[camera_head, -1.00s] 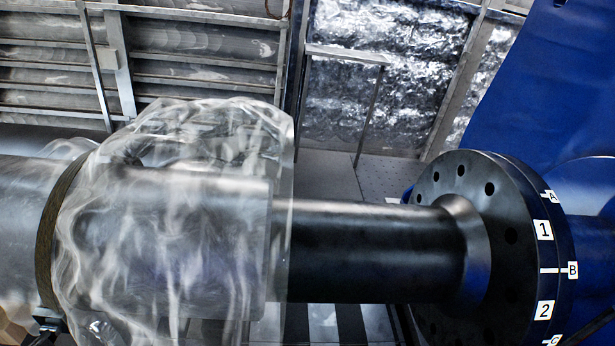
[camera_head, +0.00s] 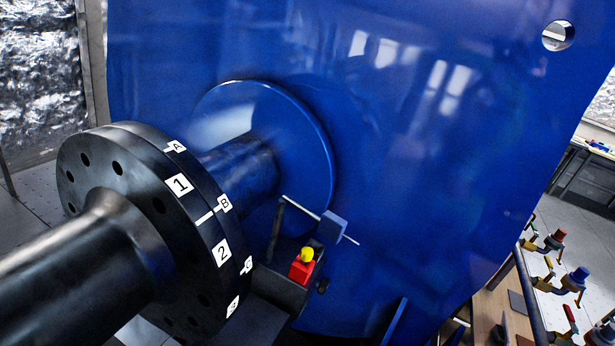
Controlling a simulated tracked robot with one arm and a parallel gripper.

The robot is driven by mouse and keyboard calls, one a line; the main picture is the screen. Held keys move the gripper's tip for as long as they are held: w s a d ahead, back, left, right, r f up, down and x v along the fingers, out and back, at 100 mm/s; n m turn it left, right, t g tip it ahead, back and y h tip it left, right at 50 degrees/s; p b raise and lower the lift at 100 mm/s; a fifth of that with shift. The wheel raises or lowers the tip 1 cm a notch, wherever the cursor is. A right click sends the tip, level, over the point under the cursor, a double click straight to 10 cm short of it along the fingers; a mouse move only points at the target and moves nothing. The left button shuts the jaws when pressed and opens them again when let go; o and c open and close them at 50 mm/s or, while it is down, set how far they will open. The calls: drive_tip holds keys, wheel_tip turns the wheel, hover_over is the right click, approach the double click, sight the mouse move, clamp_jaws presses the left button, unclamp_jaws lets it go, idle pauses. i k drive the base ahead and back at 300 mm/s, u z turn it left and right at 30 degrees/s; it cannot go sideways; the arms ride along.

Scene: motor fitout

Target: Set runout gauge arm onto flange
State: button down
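The black flange (camera_head: 160,215) sits on the shaft at left. It has bolt holes on its face and white labels A, B, C and 1, 2 on its rim. What looks like the runout gauge stands just right of it. Its dark base carries a red block with a yellow knob (camera_head: 303,265). A thin dark post rises from the base, and the gauge arm (camera_head: 301,208) runs from its top down to the right. A blue-grey block (camera_head: 333,226) sits on the arm, whose tip points away from the flange. My gripper is not in view.
A large blue housing (camera_head: 420,150) fills the middle, with a round blue disc (camera_head: 312,150) behind the flange. The dark shaft (camera_head: 70,270) runs to the lower left.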

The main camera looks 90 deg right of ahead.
sight(332, 227)
drive_tip(key=z, duration=1.5)
drive_tip(key=k, duration=0.55)
drive_tip(key=z, duration=0.6)
drive_tip(key=i, duration=0.5)
drive_tip(key=u, duration=0.1)
